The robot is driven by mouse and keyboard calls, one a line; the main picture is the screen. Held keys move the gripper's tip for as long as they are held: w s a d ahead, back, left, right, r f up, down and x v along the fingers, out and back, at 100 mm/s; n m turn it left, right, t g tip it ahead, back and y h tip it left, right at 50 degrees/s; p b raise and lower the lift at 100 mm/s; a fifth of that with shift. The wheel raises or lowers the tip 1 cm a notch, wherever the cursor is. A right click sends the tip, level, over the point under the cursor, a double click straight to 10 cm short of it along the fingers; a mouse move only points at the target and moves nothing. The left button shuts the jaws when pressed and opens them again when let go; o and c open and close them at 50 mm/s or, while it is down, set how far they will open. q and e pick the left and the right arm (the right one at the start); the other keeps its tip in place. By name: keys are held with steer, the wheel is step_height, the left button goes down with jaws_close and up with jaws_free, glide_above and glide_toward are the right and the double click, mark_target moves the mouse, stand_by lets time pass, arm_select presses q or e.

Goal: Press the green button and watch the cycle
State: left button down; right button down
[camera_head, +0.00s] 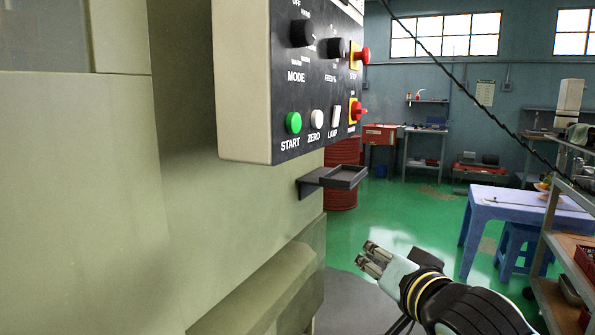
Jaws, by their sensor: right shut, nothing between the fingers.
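The green START button (293,122) sits at the lower left of the dark control panel (318,75) on the pale machine. A white ZERO button (317,119) and a white LAMP switch (336,116) are to its right. My right gripper (368,256) is below and to the right of the panel, clear of it. Its fingers point up and left, and they are shut and empty. My left gripper is not in view.
A small dark shelf (335,177) juts from the machine below the panel, between the button and my right gripper. Red knobs (358,112) stick out at the panel's right edge. A blue table (500,203) and a loaded cart (562,250) stand at the right.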

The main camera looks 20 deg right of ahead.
mark_target(295, 123)
step_height(295, 123, up, 22)
steer(key=s+a+t+p, duration=0.1)
steer(key=s+t+p, duration=0.1)
steer(key=t+p, duration=0.1)
steer(key=shift+a+r+t+p, duration=0.15)
steer(key=shift+a+t+p, duration=0.2)
steer(key=shift+p, duration=0.55)
steer(key=w+a+p, duration=0.3)
steer(key=w+a, duration=0.2)
steer(key=w, duration=0.1)
steer(key=shift+w+a+p, duration=0.3)
steer(key=shift+p, duration=0.1)
steer(key=shift+w, duration=0.1)
steer(key=shift+w+a, duration=0.25)
steer(key=shift+a, duration=0.05)
